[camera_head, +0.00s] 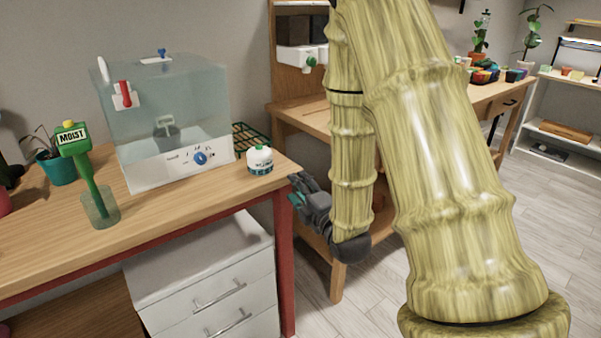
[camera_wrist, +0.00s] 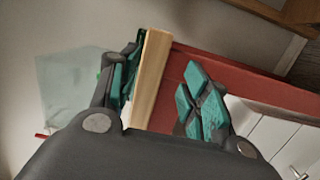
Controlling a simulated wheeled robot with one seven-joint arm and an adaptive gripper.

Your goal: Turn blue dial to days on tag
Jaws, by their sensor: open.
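A blue dial (camera_head: 200,158) sits on the white front panel of a clear tank (camera_head: 165,100) on the wooden table. Small dark marks surround the dial, too small to read. A grey tag-like piece (camera_head: 165,121) shows through the tank wall; its writing is unreadable. My gripper (camera_head: 296,190) is by the table's right front corner, right of and below the dial, apart from it. In the wrist view, my gripper (camera_wrist: 162,85) is open, teal pads apart, with the table edge (camera_wrist: 150,80) showing between the fingers. The dial does not show there.
A red lever (camera_head: 124,93) is on the tank. A wooden bench (camera_head: 300,118) stands behind.

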